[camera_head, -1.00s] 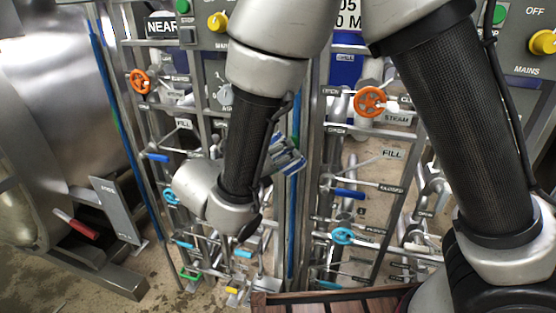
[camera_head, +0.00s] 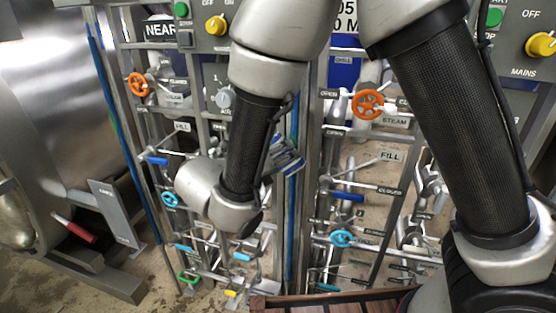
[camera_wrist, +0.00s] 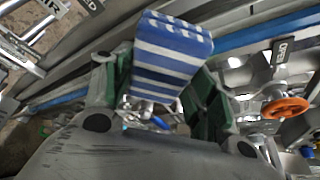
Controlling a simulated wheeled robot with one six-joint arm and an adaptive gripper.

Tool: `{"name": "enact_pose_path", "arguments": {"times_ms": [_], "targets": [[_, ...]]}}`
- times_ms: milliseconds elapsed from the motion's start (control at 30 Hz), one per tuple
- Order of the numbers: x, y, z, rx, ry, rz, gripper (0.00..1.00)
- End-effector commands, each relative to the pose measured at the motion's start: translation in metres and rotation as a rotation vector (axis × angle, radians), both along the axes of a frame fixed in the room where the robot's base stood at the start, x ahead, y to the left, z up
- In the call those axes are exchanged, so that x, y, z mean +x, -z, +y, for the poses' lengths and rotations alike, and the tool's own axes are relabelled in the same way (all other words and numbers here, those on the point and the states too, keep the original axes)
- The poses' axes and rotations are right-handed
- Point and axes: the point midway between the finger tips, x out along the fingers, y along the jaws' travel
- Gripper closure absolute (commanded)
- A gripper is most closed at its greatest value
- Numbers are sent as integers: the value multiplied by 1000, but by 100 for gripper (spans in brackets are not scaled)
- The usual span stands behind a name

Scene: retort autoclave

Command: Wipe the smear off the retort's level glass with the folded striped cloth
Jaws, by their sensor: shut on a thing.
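The folded striped cloth (camera_wrist: 172,52), blue and white, sits between the fingers of my gripper (camera_wrist: 168,98) in the wrist view. The gripper is shut on it. In the head view a part of the cloth (camera_head: 287,157) shows to the right of my forearm, in front of the blue upright pipes between the two valve panels.
Two valve panels stand ahead, with orange handwheels (camera_head: 369,104) (camera_head: 139,85), light blue handwheels (camera_head: 342,238) and lever handles. A steel vessel (camera_head: 60,110) is at the left. A slatted wooden surface (camera_head: 330,302) lies at the bottom. An orange handwheel also shows in the wrist view (camera_wrist: 285,108).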

Motion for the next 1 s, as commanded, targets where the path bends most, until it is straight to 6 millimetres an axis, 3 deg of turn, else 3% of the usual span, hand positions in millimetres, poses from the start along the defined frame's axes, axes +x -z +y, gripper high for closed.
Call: {"name": "enact_pose_path", "arguments": {"times_ms": [467, 1000], "targets": [[6, 0, -4, 0, 0, 0, 62], [-9, 0, -40, 0, 1, 1, 62]]}}
